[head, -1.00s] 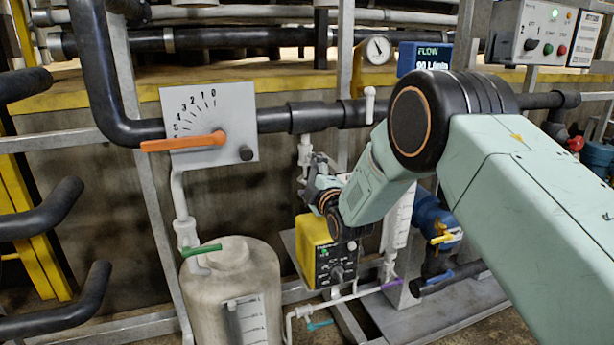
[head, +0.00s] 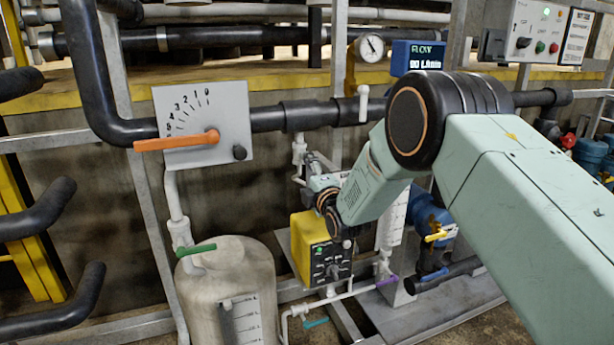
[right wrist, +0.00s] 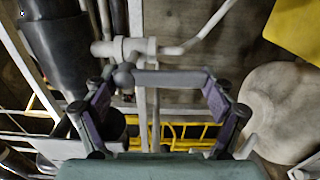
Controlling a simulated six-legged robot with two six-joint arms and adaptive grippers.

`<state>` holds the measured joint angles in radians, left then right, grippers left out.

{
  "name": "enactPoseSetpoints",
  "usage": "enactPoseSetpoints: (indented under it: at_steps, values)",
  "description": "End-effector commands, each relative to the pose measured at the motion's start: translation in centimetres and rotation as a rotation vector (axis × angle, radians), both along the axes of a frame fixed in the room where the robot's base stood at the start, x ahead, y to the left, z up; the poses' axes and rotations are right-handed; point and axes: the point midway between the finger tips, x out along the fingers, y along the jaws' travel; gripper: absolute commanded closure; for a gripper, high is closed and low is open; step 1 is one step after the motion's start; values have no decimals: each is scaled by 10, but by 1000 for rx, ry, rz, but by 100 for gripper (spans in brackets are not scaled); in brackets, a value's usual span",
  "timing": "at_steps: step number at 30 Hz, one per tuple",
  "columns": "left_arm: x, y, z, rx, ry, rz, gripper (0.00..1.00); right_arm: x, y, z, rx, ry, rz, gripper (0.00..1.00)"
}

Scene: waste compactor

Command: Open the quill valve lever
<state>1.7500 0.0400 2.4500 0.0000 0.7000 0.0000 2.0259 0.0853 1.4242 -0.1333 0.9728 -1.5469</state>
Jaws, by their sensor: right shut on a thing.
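A grey lever bar (right wrist: 170,78), which I take to be the quill valve lever, runs sideways from a white valve body (right wrist: 128,48) on a thin white pipe in the right wrist view. My right gripper (right wrist: 163,88) has its two fingers at the two ends of this bar and is shut on it. In the head view my right gripper (head: 318,163) is small and partly hidden by its own wrist. It is beside the white pipe fitting (head: 300,150) below the black pipe, and the lever cannot be made out there. My left gripper is not in view.
A dial plate with an orange lever (head: 175,141) is left of the gripper. A yellow control box (head: 316,250) stands just below my right wrist. A beige tank (head: 232,290) with a green lever (head: 195,250) is at lower left. Black pipe (head: 280,118) crosses above.

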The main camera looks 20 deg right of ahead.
Motion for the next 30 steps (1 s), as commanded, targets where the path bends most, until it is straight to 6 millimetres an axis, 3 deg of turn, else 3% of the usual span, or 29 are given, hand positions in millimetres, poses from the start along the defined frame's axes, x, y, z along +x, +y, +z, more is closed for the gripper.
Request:
enactPoseSetpoints:
  at_steps: [2, 3, 7, 20, 30]
  values:
    - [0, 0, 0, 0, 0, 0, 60, 0, 2, -1, -10, 3, 6, 73]
    - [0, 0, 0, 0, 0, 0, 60, 0, 2, -1, -9, 3, 6, 13]
    - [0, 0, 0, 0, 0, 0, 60, 0, 2, -1, -6, 3, 4, 2]
    - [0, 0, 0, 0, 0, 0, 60, -3, 0, -1, -2, 3, 1, 0]
    - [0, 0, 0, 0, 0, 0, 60, -42, -2, -1, -1, 4, 1, 0]
